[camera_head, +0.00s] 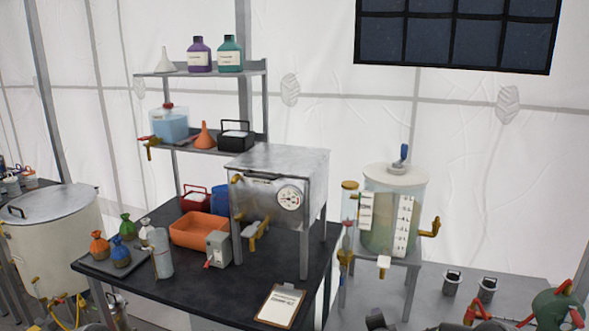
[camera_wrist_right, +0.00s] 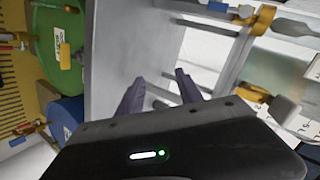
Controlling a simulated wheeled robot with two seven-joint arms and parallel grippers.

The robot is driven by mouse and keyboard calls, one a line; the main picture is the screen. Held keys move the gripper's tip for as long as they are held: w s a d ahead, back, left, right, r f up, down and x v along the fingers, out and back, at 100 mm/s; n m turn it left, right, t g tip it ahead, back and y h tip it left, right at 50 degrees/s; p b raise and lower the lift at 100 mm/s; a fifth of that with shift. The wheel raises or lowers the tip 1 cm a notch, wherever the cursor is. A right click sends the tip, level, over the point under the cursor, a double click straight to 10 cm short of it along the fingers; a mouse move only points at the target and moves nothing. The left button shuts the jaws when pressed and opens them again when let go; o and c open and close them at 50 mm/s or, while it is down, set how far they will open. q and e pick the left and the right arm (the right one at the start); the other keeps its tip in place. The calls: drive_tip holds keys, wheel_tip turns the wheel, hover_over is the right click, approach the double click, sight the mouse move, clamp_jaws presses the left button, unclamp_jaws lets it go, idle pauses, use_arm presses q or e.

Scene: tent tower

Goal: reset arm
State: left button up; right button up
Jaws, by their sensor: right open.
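My right gripper (camera_wrist_right: 160,76) shows in the right wrist view. Its two dark fingers are apart, with nothing between them. Behind the fingers are a pale grey panel and grey metal bars. I cannot tell how far they are from the fingertips. My left gripper is not in view, and neither gripper can be made out in the head view.
A black table (camera_head: 160,286) carries an orange bin (camera_head: 198,230), a metal box on legs (camera_head: 280,160) and a clipboard (camera_head: 280,305). A clear tank (camera_head: 395,205) stands right. In the wrist view, a green drum (camera_wrist_right: 62,45) and blue container (camera_wrist_right: 66,115) are left.

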drive_tip(key=s+a+f+n+g+y, duration=0.25)
drive_tip(key=s+a+f+n, duration=0.2)
drive_tip(key=s+f, duration=0.45)
drive_tip(key=s+a+f+n+g+y, duration=0.25)
drive_tip(key=s+a+f, duration=0.4)
drive_tip(key=s, duration=0.55)
drive_tip(key=s+a+f+n+g, duration=0.1)
drive_tip(key=s+a+n+g, duration=0.1)
drive_tip(key=s, duration=0.7)
drive_tip(key=s+a+f+n+g+y+b, duration=0.1)
drive_tip(key=s+a+n+g, duration=0.1)
drive_tip(key=s, duration=0.7)
drive_tip(key=s+a+f+n+g+y, duration=0.1)
drive_tip(key=s+a+f+n+g, duration=0.1)
drive_tip(key=s, duration=0.7)
drive_tip(key=shift+n+g, duration=0.5)
drive_tip(key=shift+w+f, duration=0.1)
drive_tip(key=shift+w, duration=0.05)
